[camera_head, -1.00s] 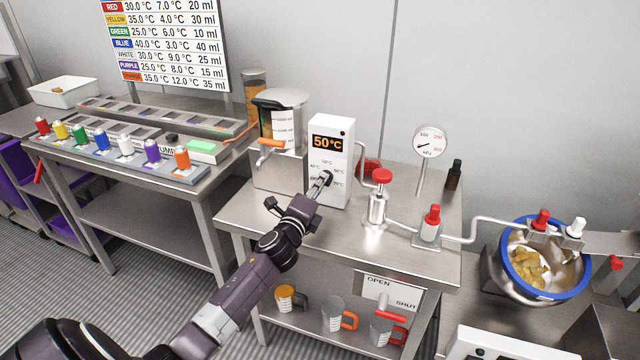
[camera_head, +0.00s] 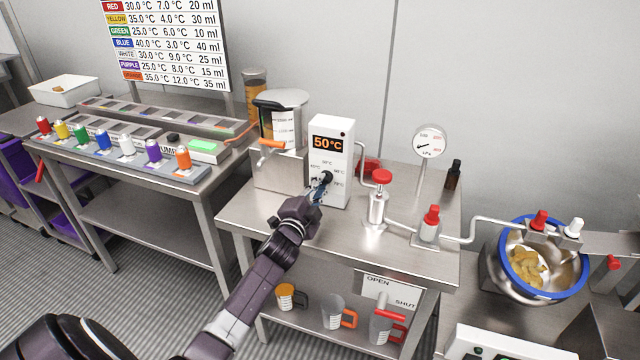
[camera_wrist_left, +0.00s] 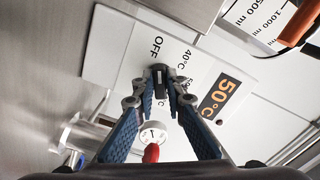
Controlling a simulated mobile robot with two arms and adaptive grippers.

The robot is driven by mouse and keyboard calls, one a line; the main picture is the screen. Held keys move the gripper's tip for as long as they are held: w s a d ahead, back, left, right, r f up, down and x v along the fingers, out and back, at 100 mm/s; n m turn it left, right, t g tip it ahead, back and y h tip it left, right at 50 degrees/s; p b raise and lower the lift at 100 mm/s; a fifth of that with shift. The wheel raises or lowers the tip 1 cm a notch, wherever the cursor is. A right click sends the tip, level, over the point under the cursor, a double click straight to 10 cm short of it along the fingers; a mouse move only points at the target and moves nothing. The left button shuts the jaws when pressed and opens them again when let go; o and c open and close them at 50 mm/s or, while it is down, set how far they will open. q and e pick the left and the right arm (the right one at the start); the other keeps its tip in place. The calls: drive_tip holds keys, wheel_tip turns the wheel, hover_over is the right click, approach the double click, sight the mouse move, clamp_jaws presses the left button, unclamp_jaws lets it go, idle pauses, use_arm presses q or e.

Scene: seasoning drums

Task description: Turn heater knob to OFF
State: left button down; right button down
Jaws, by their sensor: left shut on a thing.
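The heater (camera_head: 343,197) is an upright white box on the metal table, with a display (camera_head: 328,143) reading 50°C. Its dark knob (camera_head: 326,177) is on the front panel, ringed by small temperature labels. The knob (camera_wrist_left: 158,74) also shows in the left wrist view, with the OFF label (camera_wrist_left: 157,46) printed beside it. My left gripper (camera_head: 320,187) reaches the panel from the front, its blue-padded fingers (camera_wrist_left: 159,84) on either side of the knob and shut on it. The fingers partly hide the knob and lower labels. My right gripper is in neither view.
A red-topped valve (camera_head: 381,178), pipes and a pressure gauge (camera_head: 429,141) stand to the right. Measuring cups (camera_head: 333,313) sit on the shelf below. Bare tabletop (camera_head: 340,238) lies in front.

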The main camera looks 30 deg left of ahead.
use_arm(q)
drive_tip(key=shift+r+n, duration=0.2)
drive_tip(key=shift+n, duration=0.3)
drive_tip(key=c, duration=2)
unclamp_jaws()
drive_tip(key=shift+c, duration=0.2)
drive_tip(key=shift+o, duration=0.4)
drive_tip(key=shift+f, duration=0.1)
drive_tip(key=shift+s+d+f, duration=0.15)
drive_tip(key=shift+s, duration=0.4)
drive_tip(key=v, duration=1)
drive_tip(key=shift+s, duration=0.4)
